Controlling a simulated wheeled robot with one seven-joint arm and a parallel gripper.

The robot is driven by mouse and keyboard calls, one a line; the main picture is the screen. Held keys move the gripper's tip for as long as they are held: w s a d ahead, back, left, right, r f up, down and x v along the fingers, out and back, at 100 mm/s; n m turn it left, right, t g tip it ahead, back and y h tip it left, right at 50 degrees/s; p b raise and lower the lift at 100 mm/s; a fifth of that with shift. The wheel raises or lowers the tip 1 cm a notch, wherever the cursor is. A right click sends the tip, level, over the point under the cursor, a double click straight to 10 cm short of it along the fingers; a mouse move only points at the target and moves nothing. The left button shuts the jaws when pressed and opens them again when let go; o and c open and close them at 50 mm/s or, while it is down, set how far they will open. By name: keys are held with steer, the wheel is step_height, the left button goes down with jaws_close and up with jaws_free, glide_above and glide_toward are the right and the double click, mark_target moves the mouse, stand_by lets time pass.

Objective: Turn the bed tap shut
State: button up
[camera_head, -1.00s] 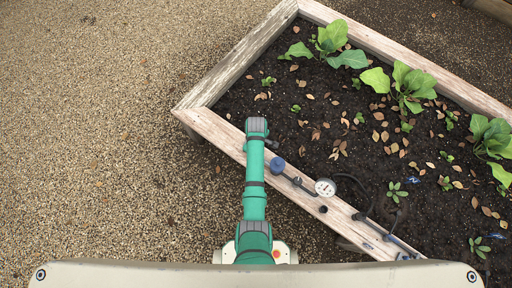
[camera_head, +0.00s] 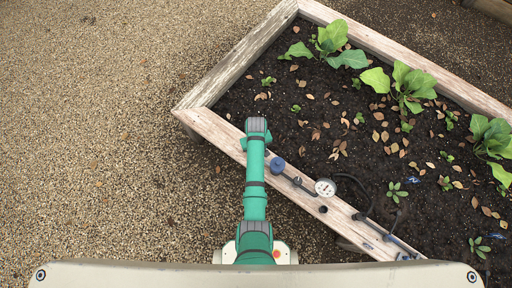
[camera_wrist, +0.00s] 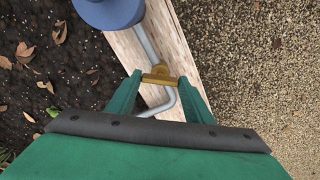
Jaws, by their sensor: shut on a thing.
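The bed tap shows in the wrist view as a small brass handle (camera_wrist: 160,78) on a grey pipe (camera_wrist: 148,40) along the bed's wooden rim. My gripper (camera_wrist: 159,75) is shut on this handle, with one green finger on each side of it. The handle lies roughly across the pipe in this view; how far it is turned is hard to tell. In the head view my green arm reaches over the bed's near edge and hides the tap and my fingertips.
The raised bed's wooden rim (camera_head: 225,130) runs diagonally under my arm. A blue round fitting (camera_head: 277,165) and a white dial gauge (camera_head: 325,188) sit on the rim to the right of my arm. Leafy plants (camera_head: 408,85) grow in dark soil. Open gravel (camera_head: 110,140) lies left.

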steer(key=m, duration=0.5)
steer(key=shift+m, duration=0.3)
steer(key=m, duration=0.5)
steer(key=shift+a, duration=0.1)
steer(key=shift+m, duration=0.4)
steer(key=o, duration=1)
steer(key=shift+o, duration=0.2)
steer(key=shift+r, duration=0.15)
step_height(320, 180, up, 11)
steer(key=shift+f, duration=0.2)
